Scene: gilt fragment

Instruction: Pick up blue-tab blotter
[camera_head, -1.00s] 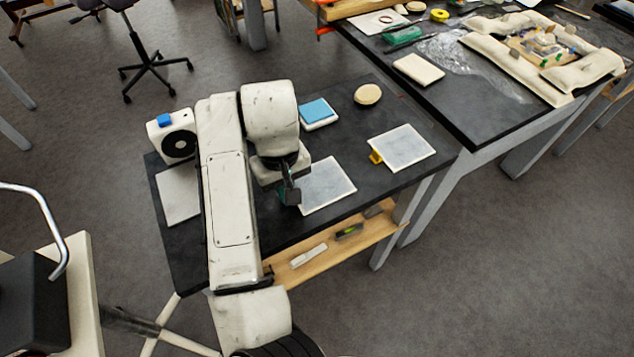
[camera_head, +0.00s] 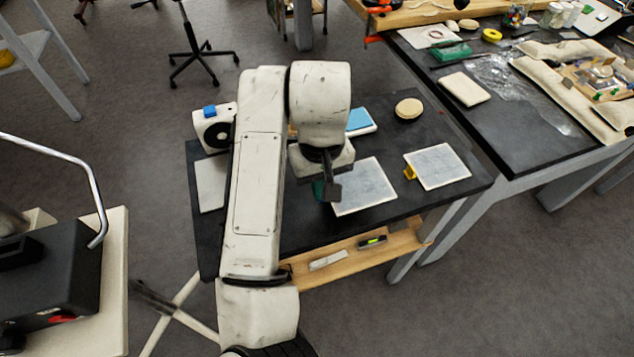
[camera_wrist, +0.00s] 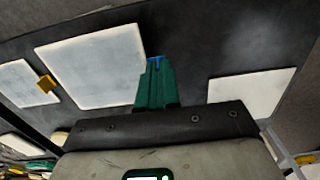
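The blue-tab blotter (camera_head: 363,186) is a pale flat square on the dark table, right of my gripper (camera_head: 324,190) in the head view. It also shows in the wrist view (camera_wrist: 92,66). There its blue tab (camera_wrist: 156,60) shows at the tips of my gripper's green fingers (camera_wrist: 157,75), which sit close together with blue between them. The fingers look closed on the tab, beside the blotter's edge. In the head view my gripper hides the tab. The blotter looks flat, and I see no clear gap under it.
A yellow-tab blotter (camera_head: 443,166) lies to the right. Another pale sheet (camera_head: 210,184) lies left, partly behind my arm. A white device with a blue top (camera_head: 213,127), a blue-topped pad (camera_head: 360,121) and a round tan object (camera_head: 408,108) stand farther back. A cluttered bench (camera_head: 519,147) adjoins right.

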